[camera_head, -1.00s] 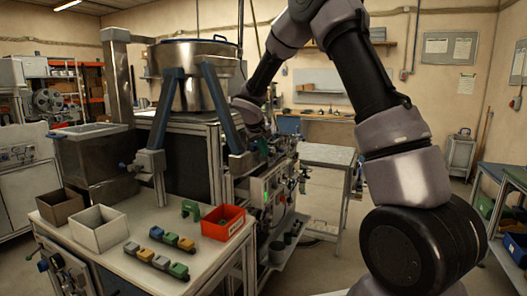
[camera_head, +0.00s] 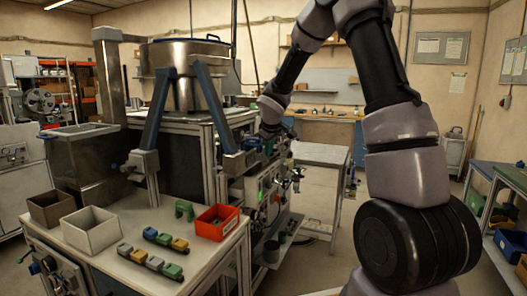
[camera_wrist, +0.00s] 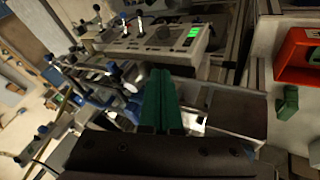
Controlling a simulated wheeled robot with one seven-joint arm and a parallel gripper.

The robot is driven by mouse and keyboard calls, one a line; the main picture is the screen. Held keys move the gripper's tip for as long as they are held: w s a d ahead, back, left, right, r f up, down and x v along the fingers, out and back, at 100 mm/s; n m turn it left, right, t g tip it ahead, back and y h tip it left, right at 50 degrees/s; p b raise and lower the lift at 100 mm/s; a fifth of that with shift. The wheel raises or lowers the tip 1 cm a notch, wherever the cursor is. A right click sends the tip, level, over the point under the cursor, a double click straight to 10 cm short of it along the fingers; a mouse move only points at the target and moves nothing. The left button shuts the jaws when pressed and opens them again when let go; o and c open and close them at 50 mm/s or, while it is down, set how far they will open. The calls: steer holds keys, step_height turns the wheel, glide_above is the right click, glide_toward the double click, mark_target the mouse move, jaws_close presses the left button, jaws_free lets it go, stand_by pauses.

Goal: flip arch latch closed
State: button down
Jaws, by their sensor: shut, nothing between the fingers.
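My gripper (camera_wrist: 165,100) shows in the wrist view as two green fingers side by side, shut and empty. In the head view it is small, at the right end of the machine beside the metal drum, and partly hidden by my arm and the frame. Beyond the fingers in the wrist view are a grey control box (camera_wrist: 160,45) with a green display and a row of blue-and-metal fittings (camera_wrist: 105,95). I cannot tell which part is the arch latch. A green arch-shaped piece (camera_head: 184,209) stands on the white table, apart from my gripper.
A red bin (camera_head: 216,222), a white bin (camera_head: 91,229) and a brown bin (camera_head: 50,208) stand on the table with several coloured blocks (camera_head: 165,240). A steel drum (camera_head: 186,75) and blue struts rise behind. A grey side table (camera_head: 318,153) stands right of the machine.

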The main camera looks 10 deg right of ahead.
steer(key=shift+d+n+y, duration=0.6)
steer(key=shift+d+n, duration=0.3)
steer(key=d, duration=0.2)
steer(key=shift+w+d, duration=0.4)
steer(key=shift+a, duration=0.15)
